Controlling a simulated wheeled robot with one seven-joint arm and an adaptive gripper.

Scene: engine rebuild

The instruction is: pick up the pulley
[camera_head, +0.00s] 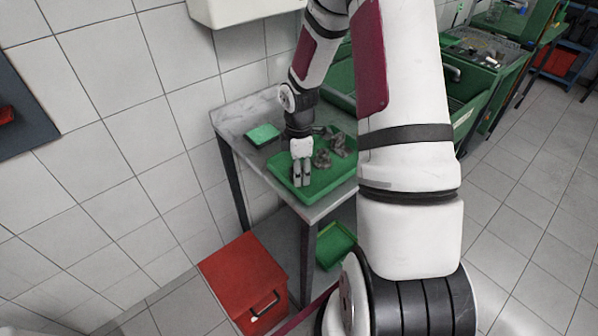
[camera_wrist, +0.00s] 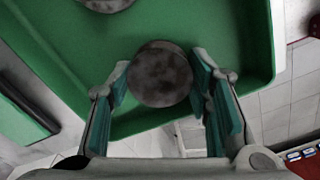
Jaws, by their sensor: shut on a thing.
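The pulley (camera_wrist: 160,73) is a round, dark grey, mottled disc in the wrist view. My gripper (camera_wrist: 159,82) is shut on it, with one teal-padded finger on its left and one on its right. In the head view my gripper (camera_head: 302,178) points down over the front left part of the green tray (camera_head: 329,187). The pulley cannot be made out there between the fingers. I cannot tell whether it touches the tray floor.
Several grey metal parts (camera_head: 323,158) lie in the tray to the right of my gripper. A small green box (camera_head: 263,134) stands behind on the grey table (camera_head: 236,118). A red cabinet (camera_head: 243,275) and another green tray (camera_head: 335,244) are below. A tiled wall is on the left.

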